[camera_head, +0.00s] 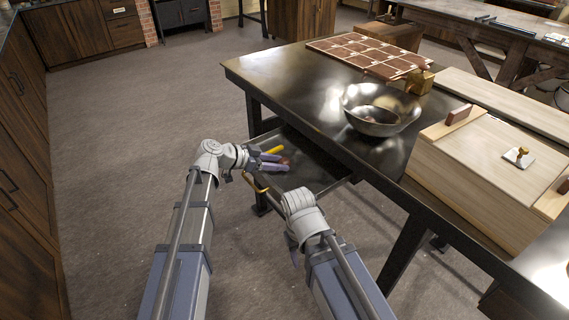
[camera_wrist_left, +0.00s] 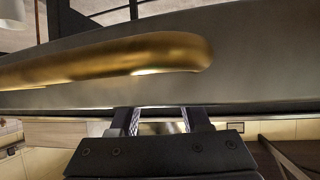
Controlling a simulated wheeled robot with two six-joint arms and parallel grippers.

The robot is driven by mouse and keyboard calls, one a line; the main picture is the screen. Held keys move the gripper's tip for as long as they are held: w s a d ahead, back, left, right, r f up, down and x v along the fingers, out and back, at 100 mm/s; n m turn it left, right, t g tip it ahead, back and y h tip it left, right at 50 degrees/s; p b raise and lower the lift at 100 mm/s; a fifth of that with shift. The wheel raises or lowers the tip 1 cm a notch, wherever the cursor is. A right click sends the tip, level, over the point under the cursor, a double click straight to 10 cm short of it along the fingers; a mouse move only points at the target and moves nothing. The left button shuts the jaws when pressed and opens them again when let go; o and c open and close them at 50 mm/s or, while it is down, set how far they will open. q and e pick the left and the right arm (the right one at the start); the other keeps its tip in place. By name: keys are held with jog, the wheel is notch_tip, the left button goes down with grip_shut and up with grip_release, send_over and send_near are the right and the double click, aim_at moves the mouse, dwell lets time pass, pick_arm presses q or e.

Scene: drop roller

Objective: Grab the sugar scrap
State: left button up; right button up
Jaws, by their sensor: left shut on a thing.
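My left gripper (camera_head: 279,171) reaches over the open drawer (camera_head: 318,172) under the dark table. A small reddish piece (camera_head: 285,162) shows at its fingertips; it may be the sugar scrap, but it is too small to be sure. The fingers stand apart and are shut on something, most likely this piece. In the left wrist view the two fingers (camera_wrist_left: 160,122) show at the bottom, and what lies between them is unclear. A yellow stick-like thing (camera_head: 274,150) lies beside the upper finger.
The drawer's brass handle (camera_head: 257,185) is close below the left gripper and fills the upper left wrist view (camera_wrist_left: 120,60). On the table (camera_head: 300,75) are a metal bowl (camera_head: 381,109), a brown gridded slab (camera_head: 365,52) and a wooden box (camera_head: 480,170). The floor at left is clear.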

pick_arm(q)
grip_shut()
notch_tip(320, 180, up, 10)
jog(key=p, duration=1)
